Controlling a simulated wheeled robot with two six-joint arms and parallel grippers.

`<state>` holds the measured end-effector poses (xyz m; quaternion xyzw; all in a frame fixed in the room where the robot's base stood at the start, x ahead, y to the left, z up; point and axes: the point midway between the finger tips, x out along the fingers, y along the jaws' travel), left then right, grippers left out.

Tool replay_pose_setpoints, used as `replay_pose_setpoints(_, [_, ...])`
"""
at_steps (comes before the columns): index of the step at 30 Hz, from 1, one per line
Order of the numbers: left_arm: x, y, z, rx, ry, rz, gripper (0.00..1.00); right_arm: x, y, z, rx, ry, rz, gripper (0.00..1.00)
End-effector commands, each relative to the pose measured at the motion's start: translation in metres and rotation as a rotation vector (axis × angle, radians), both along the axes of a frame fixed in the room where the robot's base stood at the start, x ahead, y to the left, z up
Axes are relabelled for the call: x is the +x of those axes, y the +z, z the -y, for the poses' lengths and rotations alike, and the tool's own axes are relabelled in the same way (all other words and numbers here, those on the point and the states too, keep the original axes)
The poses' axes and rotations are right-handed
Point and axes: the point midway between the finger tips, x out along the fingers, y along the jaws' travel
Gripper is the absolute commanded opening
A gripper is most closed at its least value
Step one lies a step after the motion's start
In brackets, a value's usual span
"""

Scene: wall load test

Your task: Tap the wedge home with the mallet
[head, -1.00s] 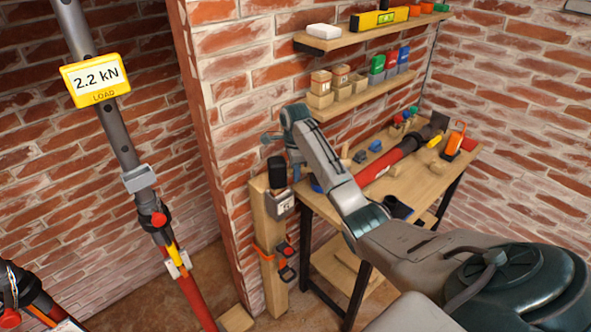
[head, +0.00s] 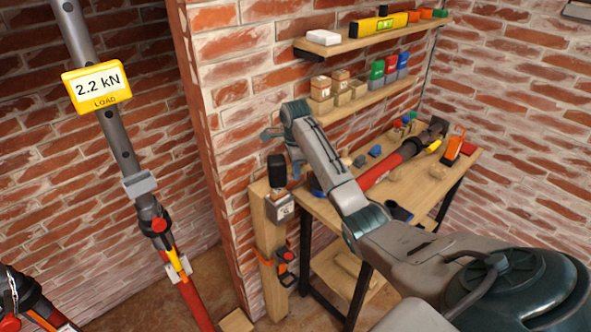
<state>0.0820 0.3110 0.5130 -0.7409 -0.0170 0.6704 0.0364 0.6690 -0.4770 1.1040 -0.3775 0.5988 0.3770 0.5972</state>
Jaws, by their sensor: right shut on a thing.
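My right gripper (head: 280,146) hangs in front of the brick wall at the left end of the bench, its fingers small and partly hidden by my own wrist. It is shut on the upper part of what looks like the mallet, a dark black piece (head: 276,167). A grey labelled holder (head: 281,208) sits just below it on the wooden post (head: 271,265). I cannot make out how much of the mallet is inside the holder. A pale wooden block (head: 236,321) shows at the bottom edge; I cannot tell whether it is the wedge. My left gripper is not seen.
A steel and red prop (head: 165,230) leans at left; its yellow display (head: 97,87) reads 2.2 kN. A wooden bench (head: 425,185) carries a red tube (head: 385,166) and small items. Shelves (head: 372,99) above hold boxes. A second prop (head: 33,300) shows bottom left.

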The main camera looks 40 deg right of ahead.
Motion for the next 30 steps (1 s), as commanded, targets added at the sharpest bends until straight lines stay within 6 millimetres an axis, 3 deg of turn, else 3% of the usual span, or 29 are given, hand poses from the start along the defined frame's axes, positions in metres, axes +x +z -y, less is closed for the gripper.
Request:
replay_pose_setpoints(15, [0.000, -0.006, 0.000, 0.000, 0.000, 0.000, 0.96, 0.000, -0.037, 0.000, 0.001, 0.000, 0.000, 0.00])
replay_pose_setpoints(23, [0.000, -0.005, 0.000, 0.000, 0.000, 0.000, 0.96, 0.000, -0.036, 0.000, 0.000, 0.000, 0.001, 0.00])
replay_pose_setpoints(30, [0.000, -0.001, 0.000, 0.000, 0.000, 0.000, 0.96, 0.001, -0.020, 0.000, 0.000, 0.000, 0.002, 0.00])
